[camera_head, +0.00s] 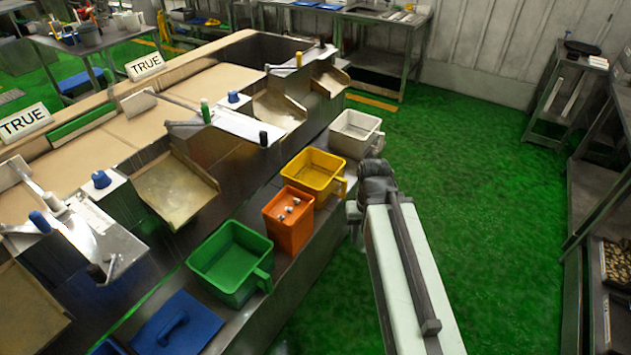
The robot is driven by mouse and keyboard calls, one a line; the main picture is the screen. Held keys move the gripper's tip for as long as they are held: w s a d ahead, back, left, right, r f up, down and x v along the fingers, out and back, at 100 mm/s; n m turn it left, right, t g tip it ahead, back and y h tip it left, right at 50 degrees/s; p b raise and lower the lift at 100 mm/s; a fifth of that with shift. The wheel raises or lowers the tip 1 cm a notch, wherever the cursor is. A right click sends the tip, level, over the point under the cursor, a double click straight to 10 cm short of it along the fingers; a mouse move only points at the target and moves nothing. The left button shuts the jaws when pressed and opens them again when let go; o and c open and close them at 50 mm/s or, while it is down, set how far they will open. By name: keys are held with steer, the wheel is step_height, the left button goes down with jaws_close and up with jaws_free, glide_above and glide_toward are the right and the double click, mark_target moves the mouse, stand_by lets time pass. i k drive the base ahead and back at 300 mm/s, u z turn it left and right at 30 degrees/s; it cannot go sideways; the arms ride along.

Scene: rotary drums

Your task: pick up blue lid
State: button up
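The blue lid (177,327) lies flat on the metal ledge at the lower left, with its raised handle facing up. It sits just in front of the green bin (232,262). My arm reaches out from the bottom right, and its end (354,212) is beside the orange and yellow bins, well to the right of the lid and apart from it. The fingers are too small and partly hidden behind the arm, so I cannot see whether they are open or shut.
An orange bin (289,220) with small pale items inside, a yellow bin (313,174) and a white bin (356,133) stand in a row along the ledge. Metal chutes (172,188) overhang it from the left. Green floor (480,220) to the right is open.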

mark_target(183, 325)
steer(key=u, duration=1.75)
